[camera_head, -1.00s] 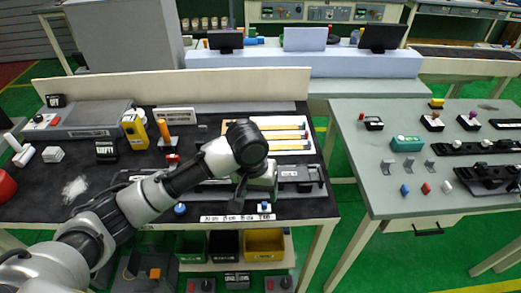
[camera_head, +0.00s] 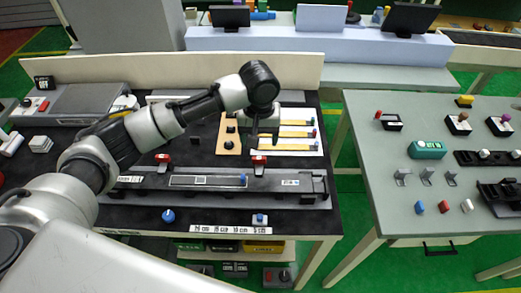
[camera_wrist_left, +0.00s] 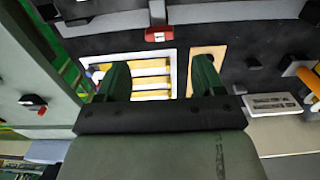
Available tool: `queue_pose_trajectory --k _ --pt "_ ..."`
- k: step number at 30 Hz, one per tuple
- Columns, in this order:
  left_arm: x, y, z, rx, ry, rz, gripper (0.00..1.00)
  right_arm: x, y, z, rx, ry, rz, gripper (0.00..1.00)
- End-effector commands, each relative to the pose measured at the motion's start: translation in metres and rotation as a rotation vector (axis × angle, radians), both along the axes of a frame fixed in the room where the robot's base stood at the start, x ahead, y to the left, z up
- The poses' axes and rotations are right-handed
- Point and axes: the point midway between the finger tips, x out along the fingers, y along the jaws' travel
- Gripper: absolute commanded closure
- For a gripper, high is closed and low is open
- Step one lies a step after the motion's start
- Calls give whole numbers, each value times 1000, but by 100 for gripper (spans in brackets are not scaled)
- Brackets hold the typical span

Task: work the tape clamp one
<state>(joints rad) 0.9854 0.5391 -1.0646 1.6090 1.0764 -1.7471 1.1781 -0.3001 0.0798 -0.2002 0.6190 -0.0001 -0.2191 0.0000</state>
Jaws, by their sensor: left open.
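A long dark rail (camera_head: 215,182) lies along the front of the black bench. Two red-topped clamps stand at its back edge: a left one (camera_head: 162,158) and a right one (camera_head: 259,160). I cannot read which is tape clamp one. My left gripper (camera_head: 264,138) is open and empty, just behind the right red clamp and above the board with yellow strips. In the left wrist view, its dark fingers (camera_wrist_left: 160,64) are spread over that board, and a red clamp top (camera_wrist_left: 158,34) shows beyond them. My right gripper is not in view.
A white board with yellow strips (camera_head: 285,146) and a tan panel with black knobs (camera_head: 229,135) lie behind the rail. A blue knob (camera_head: 168,216) and a white label strip (camera_head: 230,229) are in front. A grey table (camera_head: 375,150) stands right, across a gap.

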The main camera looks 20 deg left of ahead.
Motion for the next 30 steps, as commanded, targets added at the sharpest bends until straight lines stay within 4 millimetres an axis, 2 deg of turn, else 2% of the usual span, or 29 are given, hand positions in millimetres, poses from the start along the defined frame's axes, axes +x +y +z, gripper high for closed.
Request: queue_pose_trajectory --k 6,12,16,24,26,30 --pt "0 0 -42 1 2 1 32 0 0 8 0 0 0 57" --pt "0 0 -68 0 0 0 32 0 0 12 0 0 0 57" --pt "0 0 -76 0 -1 -1 32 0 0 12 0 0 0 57" --pt "0 0 -78 0 -2 -1 32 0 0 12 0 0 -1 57" --pt "0 0 -78 0 -2 -1 40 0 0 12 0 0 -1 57" --pt "0 0 -78 0 -2 -1 61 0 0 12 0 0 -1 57"
